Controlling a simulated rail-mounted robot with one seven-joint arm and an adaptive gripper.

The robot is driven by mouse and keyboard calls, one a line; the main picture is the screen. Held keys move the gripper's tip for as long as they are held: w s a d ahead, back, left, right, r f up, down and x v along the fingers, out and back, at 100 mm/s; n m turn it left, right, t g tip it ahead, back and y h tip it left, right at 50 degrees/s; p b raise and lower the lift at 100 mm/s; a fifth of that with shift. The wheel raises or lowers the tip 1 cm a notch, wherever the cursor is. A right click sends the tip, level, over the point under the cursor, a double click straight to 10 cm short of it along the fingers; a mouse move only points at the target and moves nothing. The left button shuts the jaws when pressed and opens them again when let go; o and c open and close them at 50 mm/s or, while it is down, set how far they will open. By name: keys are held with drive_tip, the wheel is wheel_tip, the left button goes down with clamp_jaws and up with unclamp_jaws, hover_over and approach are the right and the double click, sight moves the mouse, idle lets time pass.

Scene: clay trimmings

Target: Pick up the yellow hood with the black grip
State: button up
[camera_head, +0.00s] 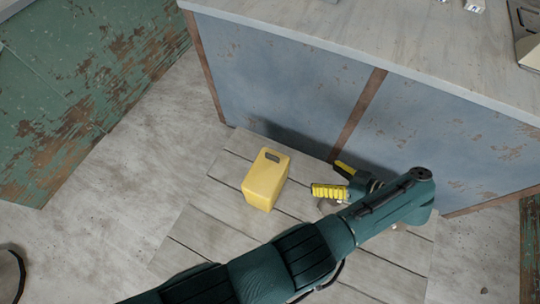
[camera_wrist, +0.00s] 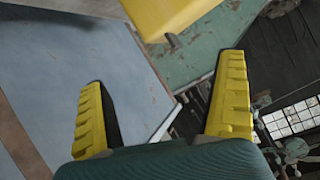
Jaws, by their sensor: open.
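The yellow hood (camera_head: 266,182) is a box-like piece on the pale planks in the head view. A small dark patch (camera_head: 272,157) near its upper end looks like the black grip or a slot; I cannot tell which. My gripper (camera_head: 325,178) is to the right of the hood, apart from it, with its yellow fingers spread and nothing between them. In the wrist view, part of the yellow hood (camera_wrist: 172,14) shows at the top edge, beyond the open fingers of my gripper (camera_wrist: 164,72).
A blue-grey counter (camera_head: 290,80) with a pale top stands behind the planks (camera_head: 200,232), close to my gripper. A worn green panel (camera_head: 90,85) is at the upper left. Bare floor (camera_head: 120,190) lies left of the planks.

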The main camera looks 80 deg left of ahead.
approach(282, 160)
drive_tip(key=x, duration=0.4)
drive_tip(key=shift+s+d+f+p, duration=0.15)
drive_tip(key=shift+s+f+p, duration=0.1)
drive_tip(key=shift+p, duration=0.1)
drive_tip(key=x, duration=0.2)
drive_tip(key=b+x, duration=0.1)
drive_tip(key=r+x, duration=0.1)
drive_tip(key=x, duration=0.1)
drive_tip(key=shift+s+a+f, duration=0.2)
drive_tip(key=shift+a, duration=0.35)
drive_tip(key=shift+w, duration=0.15)
drive_tip(key=shift+c, duration=0.6)
drive_tip(key=c, duration=1.5)
